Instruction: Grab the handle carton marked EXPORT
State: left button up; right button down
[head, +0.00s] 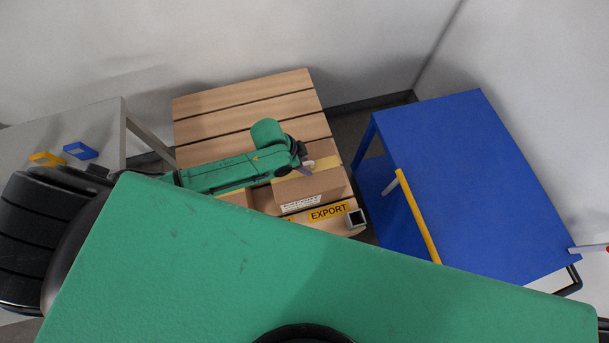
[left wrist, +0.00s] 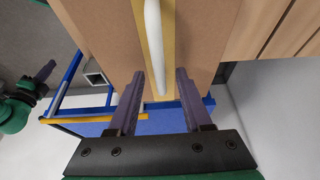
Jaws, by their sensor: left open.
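A brown carton (head: 308,188) with a yellow strip on top and a white label in front stands on the wooden pallet (head: 240,92). In the head view, my left gripper (head: 303,158) is over the carton, partly hidden by my arm. My right gripper (left wrist: 42,76) seems to show at the left wrist view's edge, too unclear to judge.
A blue cart (head: 465,170) with a yellow bar (head: 417,215) stands right of the pallet. A grey table (head: 95,125) at the left carries a yellow and a blue item. Part of another carton (head: 237,198) shows left of the first. White walls close off the back.

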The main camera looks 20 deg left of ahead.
pick_arm(q)
jog(key=shift+d+f, duration=0.1)
jog(key=shift+f, duration=0.05)
jog(key=shift+w, duration=0.1)
grip_shut()
dwell(1.1)
jog(key=shift+w, duration=0.15)
